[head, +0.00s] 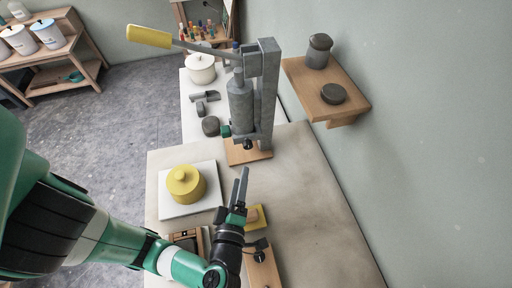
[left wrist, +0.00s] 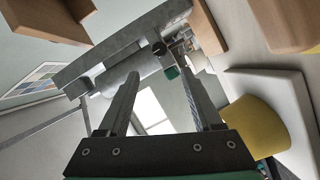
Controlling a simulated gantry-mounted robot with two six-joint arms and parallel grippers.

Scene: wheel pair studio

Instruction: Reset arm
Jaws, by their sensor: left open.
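My left arm comes in from the lower left in the head view. My right gripper does not show in either view.
The yellow pot (head: 184,184) sits on a white board (head: 172,210). The lever press (head: 242,100) stands on a wooden base at the table's far end. The table (head: 325,220) is clear at right.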

